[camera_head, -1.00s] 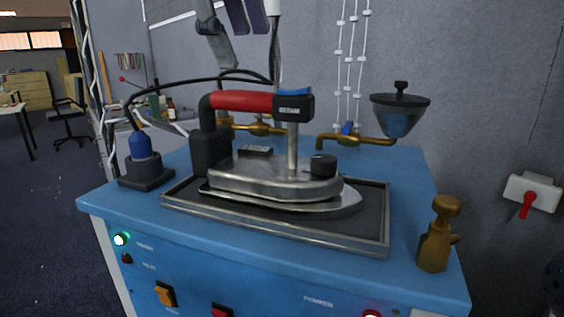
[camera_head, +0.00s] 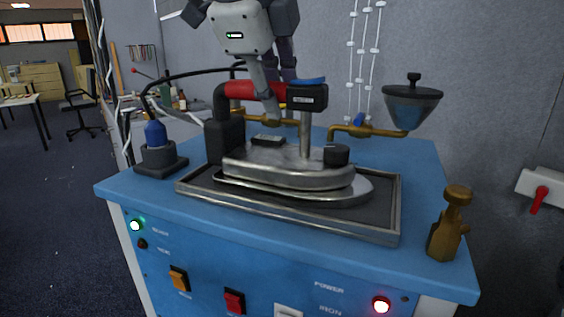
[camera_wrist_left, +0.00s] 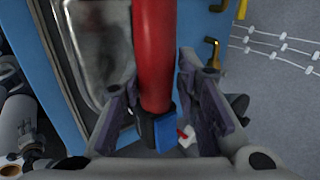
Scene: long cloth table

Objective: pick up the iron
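The iron (camera_head: 290,172) has a metal body, a red handle (camera_head: 240,90) and a black rear block. It sits flat on a dark, metal-rimmed tray (camera_head: 385,215) on the blue station. My left gripper (camera_head: 274,100) comes down from above at the handle's middle, one finger in front of it and the other partly hidden behind. In the left wrist view, the red handle (camera_wrist_left: 154,45) runs between the two spread fingers of the gripper (camera_wrist_left: 158,85). The fingers look open around it, not clamped. My right gripper is not in view.
A funnel cup (camera_head: 412,105) and brass pipes (camera_head: 365,131) stand behind the iron. A brass fitting (camera_head: 450,225) is at the right front corner.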

